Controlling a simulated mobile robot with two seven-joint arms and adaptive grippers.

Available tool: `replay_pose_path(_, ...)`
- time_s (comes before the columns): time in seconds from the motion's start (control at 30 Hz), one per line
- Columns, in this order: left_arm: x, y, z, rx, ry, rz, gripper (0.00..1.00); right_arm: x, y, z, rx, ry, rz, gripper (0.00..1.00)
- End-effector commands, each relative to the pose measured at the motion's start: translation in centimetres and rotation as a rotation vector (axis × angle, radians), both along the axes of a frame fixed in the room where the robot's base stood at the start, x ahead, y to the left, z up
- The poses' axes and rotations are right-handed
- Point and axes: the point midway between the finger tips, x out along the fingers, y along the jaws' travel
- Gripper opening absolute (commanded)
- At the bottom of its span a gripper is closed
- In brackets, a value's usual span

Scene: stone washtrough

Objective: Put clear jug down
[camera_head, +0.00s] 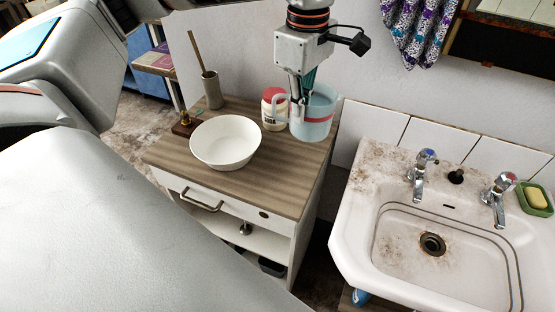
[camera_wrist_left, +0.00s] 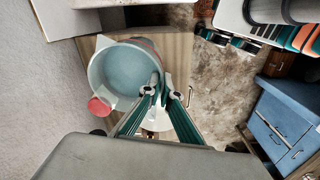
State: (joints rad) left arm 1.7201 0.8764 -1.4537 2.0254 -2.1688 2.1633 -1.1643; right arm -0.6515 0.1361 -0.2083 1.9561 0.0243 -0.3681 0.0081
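The clear jug (camera_head: 318,118), with pale blue contents, is upright over the back right of the wooden cabinet top (camera_head: 270,180). I cannot tell whether its base touches the top. My left gripper (camera_head: 299,100) points down at the jug's handle side. In the left wrist view the jug (camera_wrist_left: 122,70) is seen from above, and the fingertips of my left gripper (camera_wrist_left: 162,82) close in on its handle. They hide part of the handle. My right gripper is not in view.
A red-lidded jar (camera_head: 271,108) stands close left of the jug. A white bowl (camera_head: 225,142) sits in front of it, left. A grey holder with a stick (camera_head: 212,90) stands at the back left. A stained sink (camera_head: 400,240) is right of the cabinet. The cabinet's front right is clear.

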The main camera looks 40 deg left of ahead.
Motion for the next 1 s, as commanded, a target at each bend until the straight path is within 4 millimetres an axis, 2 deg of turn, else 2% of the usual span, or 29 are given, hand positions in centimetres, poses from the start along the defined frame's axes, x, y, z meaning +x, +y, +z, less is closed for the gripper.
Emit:
replay_pose_path(0.2, -0.9, 0.4, 2.0, -0.002, -0.015, 0.486, 0.00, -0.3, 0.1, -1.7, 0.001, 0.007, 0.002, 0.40)
replay_pose_path(0.4, -1.9, 0.7, 3.6, -0.004, -0.024, 0.888, 0.00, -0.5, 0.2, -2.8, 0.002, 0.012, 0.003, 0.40)
replay_pose_path(0.5, -2.3, 0.8, 4.2, -0.005, -0.027, 1.036, 0.00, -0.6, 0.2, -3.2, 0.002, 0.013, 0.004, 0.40)
replay_pose_path(0.67, -2.7, 0.9, 4.7, -0.004, -0.030, 1.175, 0.00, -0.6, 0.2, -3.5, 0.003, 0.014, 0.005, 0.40)
replay_pose_path(0.77, -2.8, 1.0, 4.2, -0.003, -0.029, 1.208, 0.00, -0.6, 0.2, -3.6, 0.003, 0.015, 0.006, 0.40)
replay_pose_path(0.83, -2.8, 1.0, 3.1, -0.001, -0.027, 1.213, 0.00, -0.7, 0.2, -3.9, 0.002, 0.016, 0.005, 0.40)
replay_pose_path(1.0, -2.9, 1.0, -0.9, 0.001, -0.025, 1.212, 0.00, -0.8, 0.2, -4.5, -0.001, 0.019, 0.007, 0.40)
